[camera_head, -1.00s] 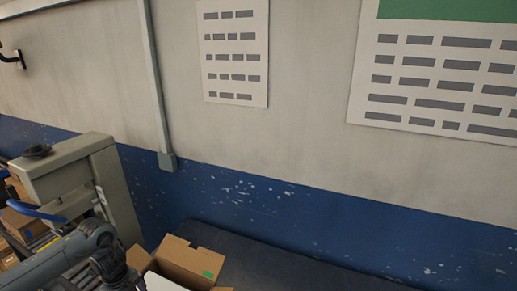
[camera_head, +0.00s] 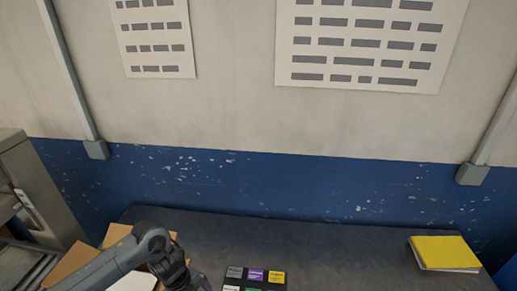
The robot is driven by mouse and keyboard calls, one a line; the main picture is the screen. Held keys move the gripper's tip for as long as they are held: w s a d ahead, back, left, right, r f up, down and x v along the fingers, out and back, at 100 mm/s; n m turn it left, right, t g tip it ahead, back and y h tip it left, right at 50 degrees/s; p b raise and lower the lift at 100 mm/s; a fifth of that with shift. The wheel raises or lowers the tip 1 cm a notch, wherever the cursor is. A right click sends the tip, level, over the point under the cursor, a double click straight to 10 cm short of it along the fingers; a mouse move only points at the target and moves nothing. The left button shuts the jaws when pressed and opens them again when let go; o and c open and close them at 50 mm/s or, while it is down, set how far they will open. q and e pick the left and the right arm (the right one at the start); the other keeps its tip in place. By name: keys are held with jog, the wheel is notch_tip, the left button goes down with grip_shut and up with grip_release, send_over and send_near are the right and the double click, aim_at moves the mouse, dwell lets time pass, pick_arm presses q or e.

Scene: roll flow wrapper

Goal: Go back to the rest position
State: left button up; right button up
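My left arm (camera_head: 152,251) comes in from the lower left and bends down over an open cardboard box (camera_head: 72,262). Its wrist reaches the bottom edge of the picture, and the fingers of my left gripper are cut off below it. I cannot see whether that gripper holds anything. My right arm and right gripper are not in view.
A dark table (camera_head: 330,248) runs along the blue and white wall. A holder with several coloured labelled blocks (camera_head: 255,276) is at the bottom middle. A yellow-topped stack (camera_head: 445,252) lies at the right. A grey machine (camera_head: 42,190) stands at the left.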

pick_arm(q)
jog(key=s+d+f+n+t+h, duration=0.1)
jog(key=s+d+f+n+t, duration=0.15)
jog(key=d, duration=0.35)
jog(key=s+d+f+n+t+h, duration=0.1)
jog(key=s+d+f+t, duration=0.15)
jog(key=d, duration=0.45)
jog(key=s+a+r+n+y, duration=0.2)
jog(key=s+a+n+y, duration=0.2)
jog(key=s+a+n, duration=0.55)
jog(key=s+a+r+n+y, duration=0.35)
jog(key=s+a+n, duration=0.25)
jog(key=s+a, duration=0.55)
jog(key=w+d+f+n+h, duration=0.1)
jog(key=w+d+n+h, duration=0.15)
jog(key=d, duration=0.45)
notch_tip(320, 180, up, 16)
jog(key=p, duration=1.6)
jog(key=shift+s+d+n+g+h, duration=0.3)
jog(key=shift+s+n+g, duration=0.05)
jog(key=shift+s+g, duration=0.05)
jog(key=shift+f, duration=0.1)
